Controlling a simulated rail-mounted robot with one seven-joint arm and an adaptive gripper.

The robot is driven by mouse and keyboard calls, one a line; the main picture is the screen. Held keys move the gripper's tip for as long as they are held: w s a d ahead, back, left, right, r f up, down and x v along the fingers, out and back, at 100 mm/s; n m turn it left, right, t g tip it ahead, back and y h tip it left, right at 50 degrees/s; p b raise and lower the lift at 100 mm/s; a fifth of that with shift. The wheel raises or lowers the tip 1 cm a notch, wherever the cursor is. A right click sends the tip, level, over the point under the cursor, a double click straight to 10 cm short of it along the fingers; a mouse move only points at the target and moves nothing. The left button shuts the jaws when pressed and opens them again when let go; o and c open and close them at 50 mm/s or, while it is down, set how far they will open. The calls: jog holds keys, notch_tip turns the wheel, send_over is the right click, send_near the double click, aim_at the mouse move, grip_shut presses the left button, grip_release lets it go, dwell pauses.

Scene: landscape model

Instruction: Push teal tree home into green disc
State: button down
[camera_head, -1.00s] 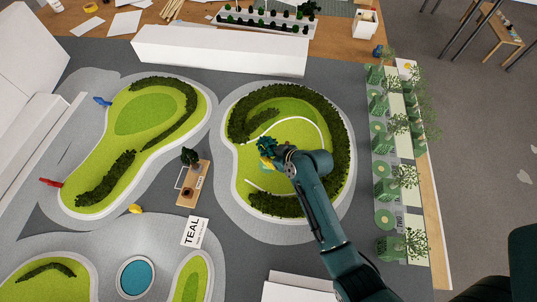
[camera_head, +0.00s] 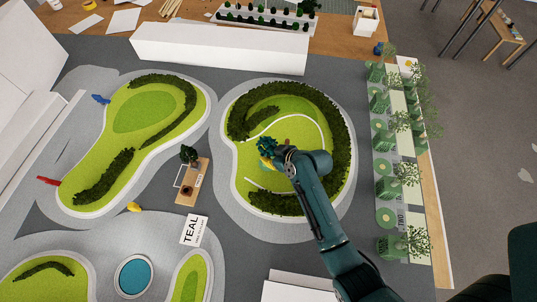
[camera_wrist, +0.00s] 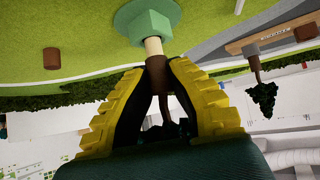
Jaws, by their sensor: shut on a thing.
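The teal tree (camera_head: 267,145) is over the right-hand green island in the head view, its dark teal crown beside my gripper (camera_head: 268,160). In the wrist view my gripper (camera_wrist: 157,70) has its yellow fingers closed around the tree's brown trunk (camera_wrist: 156,72). A pale tan peg (camera_wrist: 153,46) extends from the trunk and meets a green hexagonal block (camera_wrist: 150,25) on the green disc (camera_wrist: 124,17). Part of the peg is visible outside the block; its depth inside cannot be told. The disc is hidden behind my gripper in the head view.
A dark hedge (camera_head: 342,150) curves around the island. A brown stub (camera_wrist: 52,58) stands on the grass in the wrist view. Left of the island are a wooden stand (camera_head: 187,198) with a dark tree (camera_head: 189,154) and a TEAL card (camera_head: 194,230). Potted trees line the right edge.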

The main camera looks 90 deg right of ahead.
jog(key=shift+f+b, duration=0.55)
jog(key=shift+f, duration=0.35)
jog(key=c, duration=1.1)
grip_release()
jog(key=shift+r, duration=0.1)
jog(key=v, duration=1.2)
